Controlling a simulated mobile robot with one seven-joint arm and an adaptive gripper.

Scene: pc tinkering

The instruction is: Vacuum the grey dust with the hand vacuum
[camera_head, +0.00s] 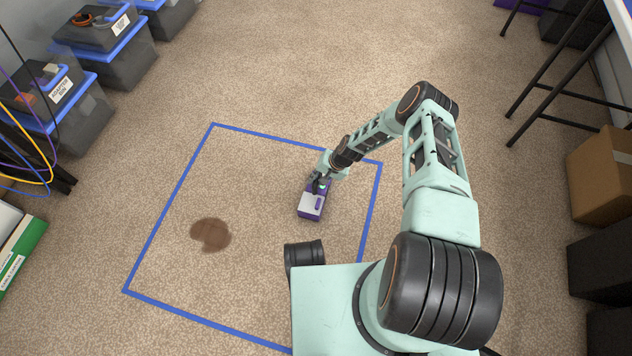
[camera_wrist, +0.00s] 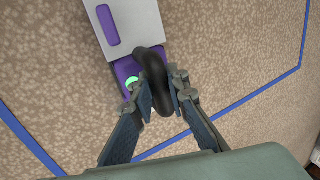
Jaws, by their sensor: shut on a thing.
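The hand vacuum (camera_head: 311,204), purple and light grey with a black handle, is inside the blue outline on the carpet, right of its middle. My gripper (camera_head: 318,181) is at its far end. In the wrist view my gripper (camera_wrist: 160,95) has its two fingers closed on the black handle, and the vacuum's body (camera_wrist: 128,22) extends away from them. I cannot tell whether the vacuum touches the carpet. A brown patch (camera_head: 210,235) of dust or dirt lies left of the vacuum inside the outline. It looks brown rather than grey, and I see no grey dust.
Blue tape (camera_head: 168,207) marks a square on the carpet. Lidded storage bins (camera_head: 105,60) and cables (camera_head: 30,140) line the left side. A cardboard box (camera_head: 600,175) and a black-legged table (camera_head: 545,95) stand at right. The carpet between the vacuum and the patch is clear.

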